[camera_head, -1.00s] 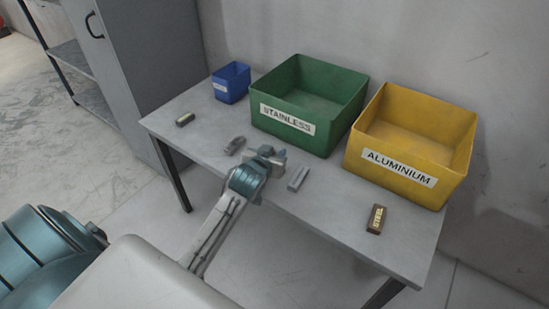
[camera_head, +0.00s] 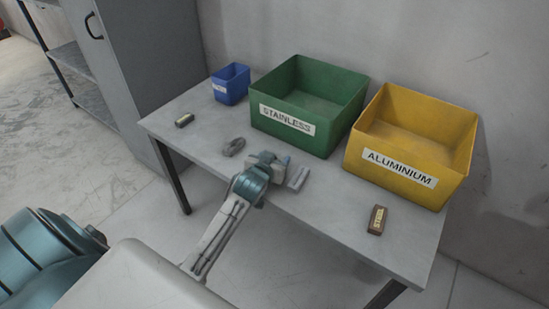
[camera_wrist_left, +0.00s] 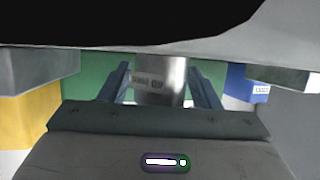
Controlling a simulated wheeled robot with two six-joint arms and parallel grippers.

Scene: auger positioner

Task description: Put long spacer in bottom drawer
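A grey metal bar (camera_head: 298,178), which looks like the long spacer, lies near the front edge of the table. My left gripper (camera_head: 282,165) is low over the table, close against the bar's left side. In the left wrist view, a silver piece with marking (camera_wrist_left: 160,82) shows between the two spread fingers. I cannot tell whether it is the same bar, and no firm grip on it shows. No bottom drawer can be made out. My right gripper is not in view.
A grey part (camera_head: 234,147) and a small dark cylinder (camera_head: 184,120) lie left on the table (camera_head: 330,215). A brown block (camera_head: 377,220) lies right. Blue (camera_head: 231,84), green (camera_head: 300,125) and yellow (camera_head: 400,175) bins stand behind. A grey cabinet (camera_head: 150,60) stands left.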

